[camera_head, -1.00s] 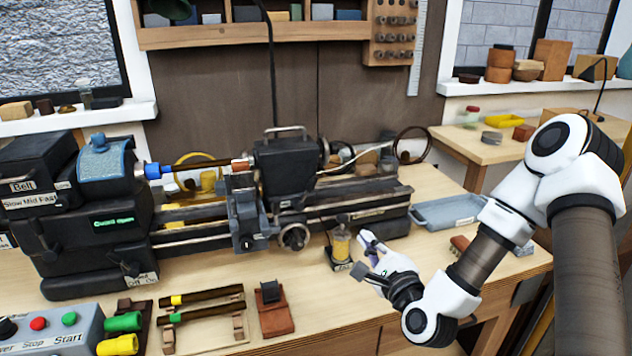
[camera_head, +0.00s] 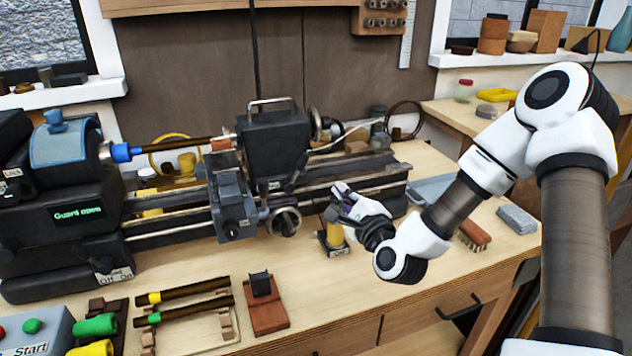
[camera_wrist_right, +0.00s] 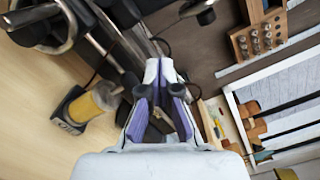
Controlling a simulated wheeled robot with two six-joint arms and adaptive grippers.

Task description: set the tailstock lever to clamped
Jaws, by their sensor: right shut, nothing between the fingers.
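The lathe's black tailstock block (camera_head: 272,148) stands on the bed rails, with a silver bar handle (camera_head: 270,102) on top and a handwheel (camera_head: 317,122) at its right end. I cannot pick out the clamp lever surely, or tell its setting. My right gripper (camera_head: 336,199) is in front of the bed, right of the lower handwheel (camera_head: 284,221) and below the tailstock's right end. In the right wrist view, the right gripper (camera_wrist_right: 160,62) has its purple-padded fingertips together, with nothing between them. My left gripper is out of view.
A yellow oil container (camera_head: 335,235) stands just below my right gripper; it also shows in the right wrist view (camera_wrist_right: 85,107). A grey tray (camera_head: 432,190), a brush (camera_head: 473,235) and a grey block (camera_head: 517,219) lie to the right.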

